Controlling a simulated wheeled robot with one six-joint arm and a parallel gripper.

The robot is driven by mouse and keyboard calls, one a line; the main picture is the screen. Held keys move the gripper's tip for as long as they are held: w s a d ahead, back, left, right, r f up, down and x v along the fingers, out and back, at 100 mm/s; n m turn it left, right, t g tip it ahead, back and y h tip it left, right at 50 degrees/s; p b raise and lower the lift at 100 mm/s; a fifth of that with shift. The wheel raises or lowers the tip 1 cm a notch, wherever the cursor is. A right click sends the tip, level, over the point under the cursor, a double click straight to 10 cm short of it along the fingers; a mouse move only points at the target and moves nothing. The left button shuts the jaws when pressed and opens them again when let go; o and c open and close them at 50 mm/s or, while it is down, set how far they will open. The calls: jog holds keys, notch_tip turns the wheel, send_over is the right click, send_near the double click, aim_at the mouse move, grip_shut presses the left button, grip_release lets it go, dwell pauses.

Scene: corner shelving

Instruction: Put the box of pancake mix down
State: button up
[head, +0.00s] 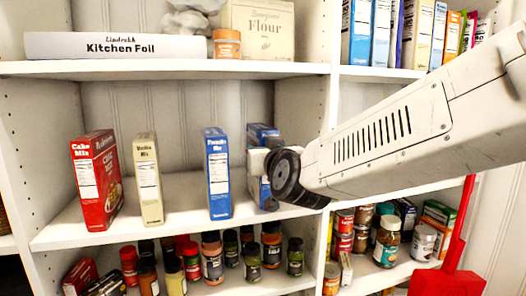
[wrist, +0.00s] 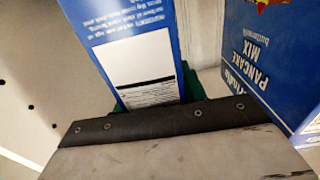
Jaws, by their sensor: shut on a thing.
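My gripper (head: 262,168) is shut on a blue box of pancake mix (head: 262,133) at the right of the middle shelf. In the wrist view, green fingertips show at both sides of this box (wrist: 135,55), and my gripper (wrist: 155,104) covers its near end. The box looks upright, partly hidden by my gripper. I cannot tell whether its base touches the shelf. A second blue pancake mix box (head: 217,175) stands upright to its left, apart from it. This second box shows at the right of the wrist view (wrist: 275,65), upside down in the picture.
The middle shelf (head: 130,228) also bears a red cake mix box (head: 97,180) and a beige mix box (head: 148,178). An upright divider (head: 318,115) stands close on the right. The upper shelf (head: 180,69) is overhead. Jars (head: 212,257) crowd the shelf below.

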jog(key=shift+f, duration=0.1)
jog(key=o, duration=0.9)
jog(key=shift+o, duration=0.2)
jog(key=v, duration=1.2)
